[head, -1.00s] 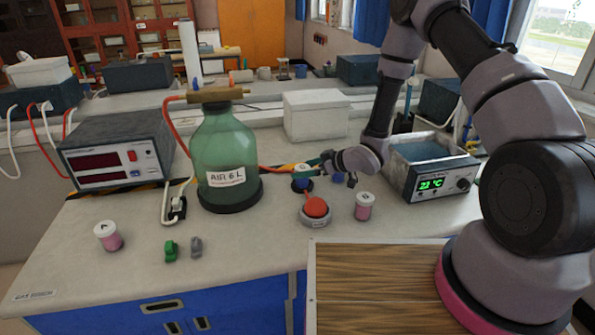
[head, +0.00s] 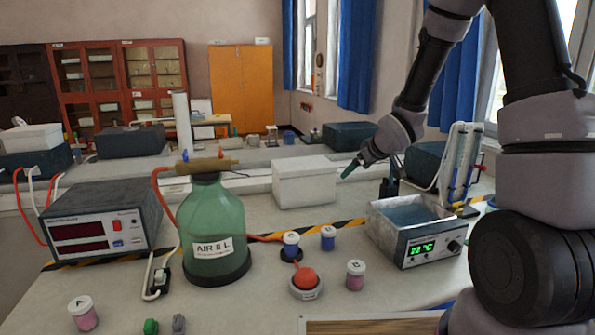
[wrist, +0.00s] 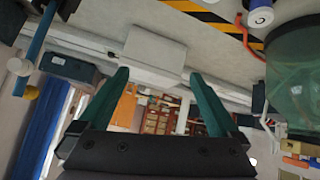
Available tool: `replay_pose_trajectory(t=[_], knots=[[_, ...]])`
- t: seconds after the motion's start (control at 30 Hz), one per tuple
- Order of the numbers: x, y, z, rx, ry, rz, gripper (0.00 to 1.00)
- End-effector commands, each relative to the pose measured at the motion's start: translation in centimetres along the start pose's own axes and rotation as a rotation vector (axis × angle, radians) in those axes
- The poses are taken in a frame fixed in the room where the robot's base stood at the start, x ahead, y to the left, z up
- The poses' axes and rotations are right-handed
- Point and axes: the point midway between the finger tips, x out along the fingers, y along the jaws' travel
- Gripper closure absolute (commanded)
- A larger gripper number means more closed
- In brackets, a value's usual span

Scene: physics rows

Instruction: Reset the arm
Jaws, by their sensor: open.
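My gripper (head: 351,168) is raised above the bench, in front of and right of the white box (head: 304,183) in the head view. In the wrist view my gripper (wrist: 160,95) shows two teal fingers spread wide apart with nothing between them. The white box also shows in the wrist view (wrist: 154,50), beyond the fingertips. My arm rises along the right side of the head view, with the wrist bent down and to the left.
Blue tube stands (head: 462,165) are behind the bath.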

Motion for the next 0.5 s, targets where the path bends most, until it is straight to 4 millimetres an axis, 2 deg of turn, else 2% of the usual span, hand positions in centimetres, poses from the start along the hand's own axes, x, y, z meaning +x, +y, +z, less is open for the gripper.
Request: replay_pose_trajectory(t=[0.03, 0.23, 0.37, 0.5], knots=[[-2.6, 1.3, -0.9, 0.040, -0.011, 0.048, 0.02], [-12.2, 4.1, -1.8, 0.241, -0.079, 0.179, 0.02], [-18.4, 4.2, -1.5, 0.390, -0.108, 0.224, 0.02], [-24.8, 2.8, -0.5, 0.560, -0.128, 0.234, 0.02]])
